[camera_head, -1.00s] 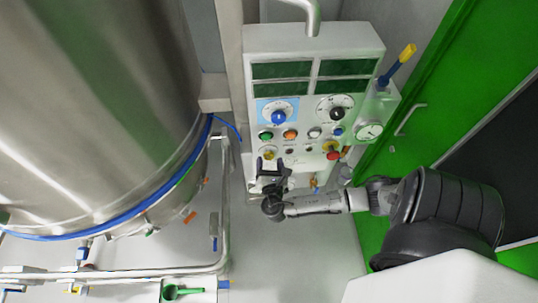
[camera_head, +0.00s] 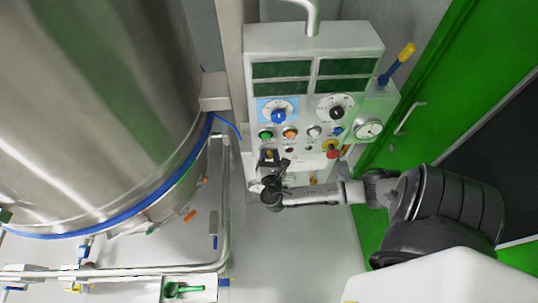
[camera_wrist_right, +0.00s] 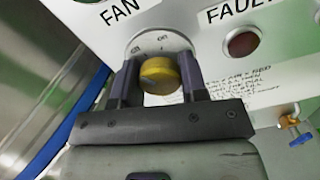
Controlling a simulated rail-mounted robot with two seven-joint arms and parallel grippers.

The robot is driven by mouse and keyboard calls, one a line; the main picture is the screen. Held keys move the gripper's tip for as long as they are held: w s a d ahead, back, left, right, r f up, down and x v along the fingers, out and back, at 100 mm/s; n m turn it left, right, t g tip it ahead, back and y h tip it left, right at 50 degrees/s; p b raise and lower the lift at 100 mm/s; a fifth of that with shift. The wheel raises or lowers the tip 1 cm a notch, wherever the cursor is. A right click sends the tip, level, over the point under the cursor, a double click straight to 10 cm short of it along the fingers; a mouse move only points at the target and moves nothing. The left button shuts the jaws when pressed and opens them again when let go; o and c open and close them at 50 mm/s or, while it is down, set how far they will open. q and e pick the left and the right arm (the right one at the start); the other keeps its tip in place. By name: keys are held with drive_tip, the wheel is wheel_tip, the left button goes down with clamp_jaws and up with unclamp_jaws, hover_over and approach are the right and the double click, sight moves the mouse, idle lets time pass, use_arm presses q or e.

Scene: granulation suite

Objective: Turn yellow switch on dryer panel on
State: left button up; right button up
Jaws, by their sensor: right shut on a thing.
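The dryer panel (camera_head: 312,40) is a pale upright box with dark green displays, knobs and buttons. The yellow switch (camera_wrist_right: 160,75) is a round knob on a white dial plate below the FAN label in the right wrist view. My right gripper (camera_wrist_right: 158,80) has one finger on each side of this knob and is shut on it. In the head view my right gripper (camera_head: 268,163) is at the panel's lower left and mostly hides the switch. The dial's markings are only partly readable. My left gripper is not in view.
Above the gripper are a green button (camera_head: 265,134) and an orange button (camera_head: 290,133). A red mushroom button (camera_head: 332,148) sits to the right. A large steel vessel (camera_head: 90,100) stands left of the panel. A green door (camera_head: 408,150) is to the right.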

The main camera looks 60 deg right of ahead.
drive_tip(key=c, duration=0.3)
drive_tip(key=shift+m, duration=0.3)
drive_tip(key=shift+c, duration=0.2)
drive_tip(key=shift+f+m+b, duration=0.1)
drive_tip(key=shift+m+b, duration=0.35)
drive_tip(key=shift+m, duration=0.65)
drive_tip(key=m+b, duration=0.1)
drive_tip(key=m, duration=0.1)
drive_tip(key=shift+m, duration=0.3)
drive_tip(key=m+b, duration=0.2)
drive_tip(key=m, duration=0.1)
drive_tip(key=shift+f, duration=0.1)
drive_tip(key=shift+m+b, duration=1.15)
drive_tip(key=shift+m, duration=0.65)
drive_tip(key=shift+r, duration=0.2)
